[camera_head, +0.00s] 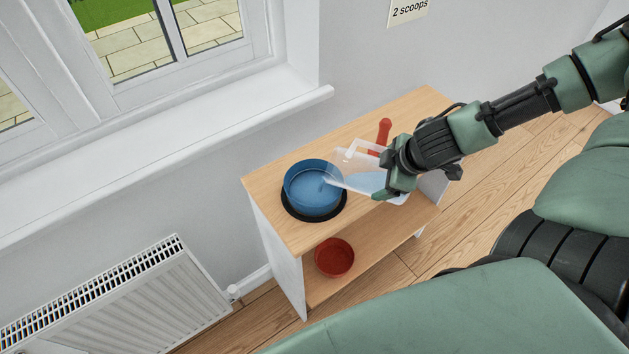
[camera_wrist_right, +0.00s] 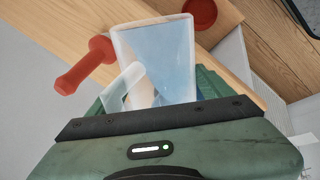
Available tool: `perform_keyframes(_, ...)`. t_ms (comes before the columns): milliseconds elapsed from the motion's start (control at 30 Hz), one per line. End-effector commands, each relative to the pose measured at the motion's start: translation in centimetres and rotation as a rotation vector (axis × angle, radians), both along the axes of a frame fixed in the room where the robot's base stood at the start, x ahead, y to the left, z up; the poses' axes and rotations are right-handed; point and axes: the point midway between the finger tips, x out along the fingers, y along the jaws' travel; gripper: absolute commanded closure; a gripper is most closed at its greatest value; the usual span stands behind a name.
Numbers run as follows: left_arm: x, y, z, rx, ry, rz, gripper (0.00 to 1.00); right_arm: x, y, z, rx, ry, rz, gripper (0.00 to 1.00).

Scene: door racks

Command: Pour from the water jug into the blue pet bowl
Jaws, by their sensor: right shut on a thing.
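The blue pet bowl (camera_head: 312,190) sits on a round black mat (camera_head: 288,207) on the top shelf of a wooden unit. The clear water jug (camera_head: 352,168) is held by my right gripper (camera_head: 390,182), just right of the bowl. The jug is tilted, with its lip over the bowl's right edge, and bluish water shows inside it. In the right wrist view the jug (camera_wrist_right: 158,55) fills the middle, with its handle at the gripper (camera_wrist_right: 140,105). I cannot tell whether water is running out. My left gripper is not in view.
A red scoop (camera_head: 383,132) lies on the wooden unit (camera_head: 405,105) behind the jug. A red bowl (camera_head: 334,257) stands on the lower shelf. A window sill (camera_head: 200,135) and radiator (camera_head: 120,305) are at the left. A "2 scoops" note (camera_head: 409,10) hangs on the wall.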

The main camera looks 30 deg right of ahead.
Motion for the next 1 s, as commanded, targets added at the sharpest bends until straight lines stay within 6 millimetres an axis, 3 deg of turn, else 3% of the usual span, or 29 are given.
perform_keyframes(1000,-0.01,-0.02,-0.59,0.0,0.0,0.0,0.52,0.32,0.5,0.51,-0.029,0.023,0.001,0.85)
